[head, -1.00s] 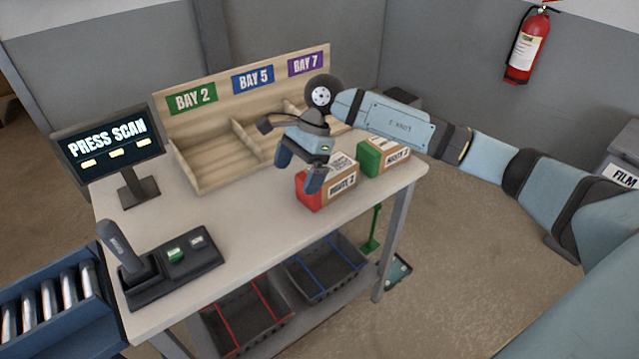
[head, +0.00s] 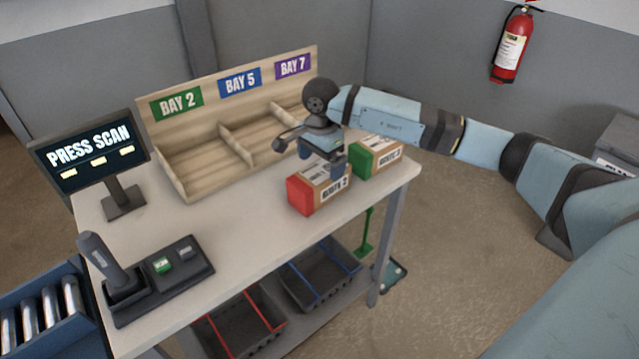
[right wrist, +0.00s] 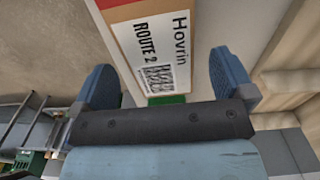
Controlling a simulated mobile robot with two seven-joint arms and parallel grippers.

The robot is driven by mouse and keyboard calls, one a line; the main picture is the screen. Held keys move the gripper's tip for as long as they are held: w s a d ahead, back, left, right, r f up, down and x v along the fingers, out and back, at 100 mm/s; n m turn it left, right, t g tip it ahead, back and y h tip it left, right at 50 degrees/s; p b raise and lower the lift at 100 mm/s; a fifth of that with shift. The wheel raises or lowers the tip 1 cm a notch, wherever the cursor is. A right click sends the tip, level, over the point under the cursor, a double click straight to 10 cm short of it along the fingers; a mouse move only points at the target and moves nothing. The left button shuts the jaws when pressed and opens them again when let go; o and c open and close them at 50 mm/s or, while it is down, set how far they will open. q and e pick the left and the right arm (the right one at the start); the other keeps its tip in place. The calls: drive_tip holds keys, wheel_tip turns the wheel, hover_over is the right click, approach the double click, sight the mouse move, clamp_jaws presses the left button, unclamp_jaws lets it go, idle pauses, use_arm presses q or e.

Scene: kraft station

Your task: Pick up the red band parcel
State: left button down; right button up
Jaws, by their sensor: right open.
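The red band parcel (head: 300,195) is a cardboard box with a red end and a white label. It lies on the table near the right front edge. My right gripper (head: 321,162) is open directly over the parcel's cardboard part, pointing down, with one finger on each side. In the right wrist view, the parcel (right wrist: 122,40) shows between the spread blue fingers, its label reading "Hovrin ROUTE 2". I cannot tell whether either finger touches it. My left gripper is not in view.
A green band parcel (head: 362,160) stands close on the right of the red one. A wooden sorter (head: 190,192) with bays 2, 5 and 7 stands behind. A screen (head: 90,152) and a scanner stand (head: 150,290) are at left. The table's front middle is clear.

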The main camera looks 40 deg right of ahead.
sight(319, 171)
drive_tip(key=f, duration=0.5)
drive_tip(key=shift+s+a, duration=0.1)
drive_tip(key=shift+a, duration=0.15)
drive_tip(key=shift+r, duration=0.1)
drive_tip(key=c, duration=1.1)
